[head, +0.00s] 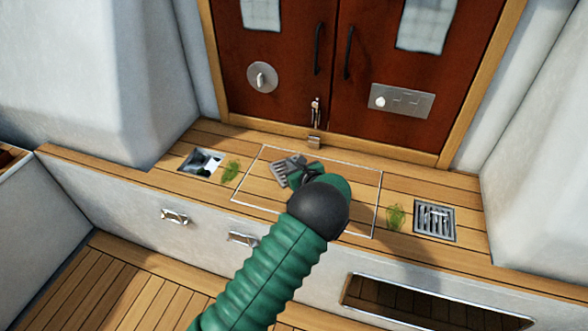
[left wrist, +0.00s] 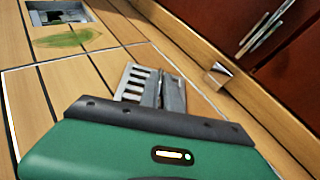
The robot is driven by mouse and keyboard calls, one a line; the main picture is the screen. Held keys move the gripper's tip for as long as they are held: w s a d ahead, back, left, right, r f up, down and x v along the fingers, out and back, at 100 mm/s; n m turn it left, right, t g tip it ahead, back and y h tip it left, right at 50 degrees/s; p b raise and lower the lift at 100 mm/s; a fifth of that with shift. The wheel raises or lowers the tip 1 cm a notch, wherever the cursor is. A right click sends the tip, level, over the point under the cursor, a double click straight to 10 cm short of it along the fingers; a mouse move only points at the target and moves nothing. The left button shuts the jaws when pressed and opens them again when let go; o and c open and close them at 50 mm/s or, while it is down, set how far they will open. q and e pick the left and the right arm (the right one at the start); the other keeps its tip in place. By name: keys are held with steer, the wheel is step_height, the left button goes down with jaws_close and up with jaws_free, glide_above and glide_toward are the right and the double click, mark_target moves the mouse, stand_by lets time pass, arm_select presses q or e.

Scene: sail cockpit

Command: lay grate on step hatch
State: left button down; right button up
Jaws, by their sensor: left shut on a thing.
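A grey slotted grate (head: 283,171) is held at the tip of my left gripper (head: 299,177). The grate also shows in the left wrist view (left wrist: 138,82), beyond the green gripper body. My left gripper is shut on it; the fingers are partly hidden by the gripper itself. The step hatch (head: 345,204) is a white-outlined rectangle in the planked step. The grate is over its back left part, seen from the head. I cannot tell whether the grate touches the planks. The hatch's pale outline also shows in the left wrist view (left wrist: 64,61). My right gripper is not in view.
An open drain (head: 201,162) lies left of the hatch, and a drain with a grate in it (head: 435,220) lies right. Green weed lies at the left (head: 231,170) and right (head: 395,216). Red-brown doors (head: 285,95) stand behind the step, with a latch (head: 315,112) low between them.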

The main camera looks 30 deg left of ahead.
arm_select(q)
steer(key=shift+a, duration=0.1)
steer(key=c, duration=1.6)
jaws_free()
steer(key=shift+d, duration=0.2)
steer(key=shift+o, duration=0.2)
